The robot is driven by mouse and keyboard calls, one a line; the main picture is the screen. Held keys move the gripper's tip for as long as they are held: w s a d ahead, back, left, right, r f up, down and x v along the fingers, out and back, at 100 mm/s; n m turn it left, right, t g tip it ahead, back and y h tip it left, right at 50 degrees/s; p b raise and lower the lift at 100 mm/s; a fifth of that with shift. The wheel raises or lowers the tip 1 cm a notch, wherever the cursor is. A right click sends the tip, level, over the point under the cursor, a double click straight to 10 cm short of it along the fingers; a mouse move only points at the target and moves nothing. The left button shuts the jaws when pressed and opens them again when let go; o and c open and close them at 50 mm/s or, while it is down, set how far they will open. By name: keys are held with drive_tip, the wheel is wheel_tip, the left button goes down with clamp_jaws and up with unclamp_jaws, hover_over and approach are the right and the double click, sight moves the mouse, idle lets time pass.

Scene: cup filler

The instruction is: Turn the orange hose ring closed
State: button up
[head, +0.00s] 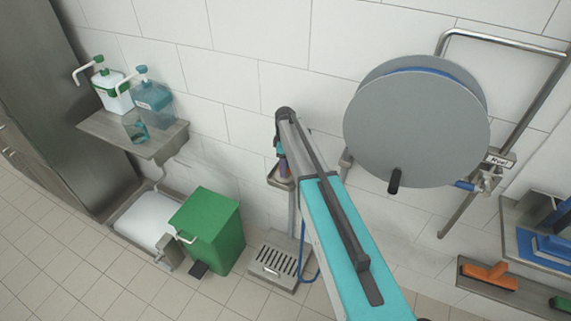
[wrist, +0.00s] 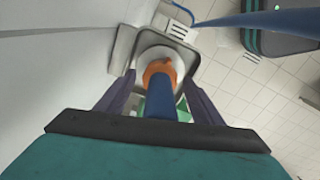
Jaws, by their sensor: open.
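In the wrist view, the orange hose ring (wrist: 158,70) sits at the far end of a blue hose piece (wrist: 160,107). A white round cup or bowl (wrist: 172,54) lies behind the ring, on a grey metal tray (wrist: 195,62). My gripper (wrist: 159,80) is open, with one dark finger on each side of the blue piece and the ring. Gaps show beside the ring, so the fingers look apart from it. In the head view my gripper (head: 281,147) is small and partly hidden by my arm, above the small wall tray (head: 279,183); the ring cannot be made out there.
A large grey hose reel (head: 415,130) hangs on the wall at right. A green bin (head: 207,230) and a floor drain box (head: 277,262) stand below. A shelf (head: 150,143) with bottles is at left. A blue hose (wrist: 250,18) crosses the wrist view's top right.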

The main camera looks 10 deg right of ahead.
drive_tip(key=c, duration=1)
drive_tip(key=shift+c, duration=0.2)
drive_tip(key=shift+f+m+b, duration=0.15)
drive_tip(key=shift+m+b, duration=0.25)
drive_tip(key=shift+b, duration=0.2)
drive_tip(key=m+b, duration=0.2)
drive_tip(key=shift+f+m+b, duration=0.1)
drive_tip(key=shift+m+b, duration=0.2)
drive_tip(key=m+b, duration=0.3)
drive_tip(key=m, duration=0.2)
drive_tip(key=shift+b, duration=0.35)
drive_tip(key=m+b, duration=0.2)
drive_tip(key=m, duration=0.3)
drive_tip(key=m+b, duration=0.1)
drive_tip(key=m, duration=0.3)
drive_tip(key=shift+r+m+b, duration=0.2)
drive_tip(key=shift+m+b, duration=0.1)
drive_tip(key=shift+b, duration=0.1)
